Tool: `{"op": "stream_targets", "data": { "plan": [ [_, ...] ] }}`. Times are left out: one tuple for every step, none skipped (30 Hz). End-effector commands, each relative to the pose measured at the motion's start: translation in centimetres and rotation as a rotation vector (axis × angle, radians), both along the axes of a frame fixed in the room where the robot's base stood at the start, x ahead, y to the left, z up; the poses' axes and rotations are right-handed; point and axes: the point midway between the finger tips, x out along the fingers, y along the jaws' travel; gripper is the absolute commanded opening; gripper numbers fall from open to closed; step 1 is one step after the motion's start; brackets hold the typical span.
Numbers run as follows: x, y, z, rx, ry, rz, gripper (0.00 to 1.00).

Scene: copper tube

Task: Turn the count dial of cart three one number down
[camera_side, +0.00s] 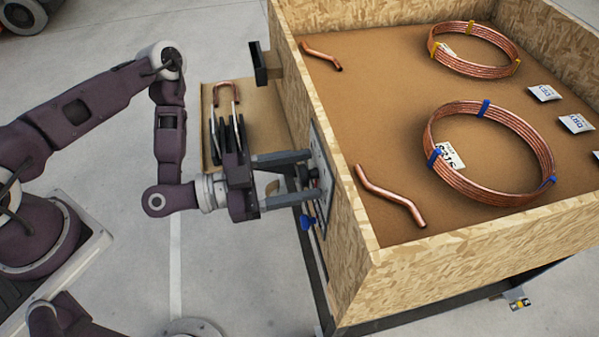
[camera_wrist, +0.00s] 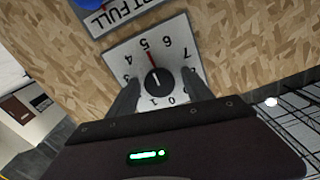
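The count dial (camera_wrist: 117,50) is a white square plate with black numbers, fixed to the chipboard side wall of the cart. Its round black knob (camera_wrist: 155,82) sits in the middle, and a red pointer line above the knob points close to the 5. My gripper (camera_wrist: 161,76) has its two fingers on either side of the knob, with gaps showing, so it looks open around the knob and not touching it. In the side view my gripper (camera_side: 314,177) reaches the plate on the left wall of the cart (camera_side: 346,215). The lower numbers are partly hidden by the fingers.
The cart holds copper coils with yellow ties (camera_side: 474,70) and blue ties (camera_side: 540,150), bent copper tubes (camera_side: 390,197) and white packets. A sign ending in "FULL" (camera_wrist: 125,14) and a blue part (camera_wrist: 88,3) are close to the dial. A black bracket (camera_side: 265,65) sticks out from the wall.

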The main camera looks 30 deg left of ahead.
Motion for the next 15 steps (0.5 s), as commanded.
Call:
{"op": "stream_targets", "data": {
  "plan": [
    [-0.01,0.01,0.0,0.0,0.0,0.0,0.49],
    [-0.01,0.02,-0.01,0.0,0.0,0.0,0.44],
    [-0.02,0.01,-0.01,0.0,0.0,0.0,0.36],
    [-0.02,0.01,-0.01,0.0,0.0,0.0,0.3],
    [-0.02,0.01,-0.01,0.0,0.0,0.0,0.24],
    [-0.03,0.02,-0.01,0.0,0.0,0.0,0.16],
    [-0.03,0.02,-0.01,0.0,0.0,0.0,0.1],
    [-0.03,0.02,-0.01,0.001,0.001,0.0,0.04],
    [-0.03,0.02,-0.01,0.001,0.001,0.0,0.0],
    [-0.03,0.02,-0.02,0.001,0.001,0.0,0.0],
    [-0.03,0.02,-0.02,0.0,0.001,0.0,0.0],
    [-0.03,0.02,-0.02,-0.001,0.003,0.0,0.0],
    [-0.03,0.03,-0.02,-0.004,0.005,0.0,0.0],
    [-0.02,0.03,-0.03,-0.006,0.008,0.0,0.0],
    [-0.02,0.03,-0.03,-0.012,0.013,0.0,0.0]
  ]
}}
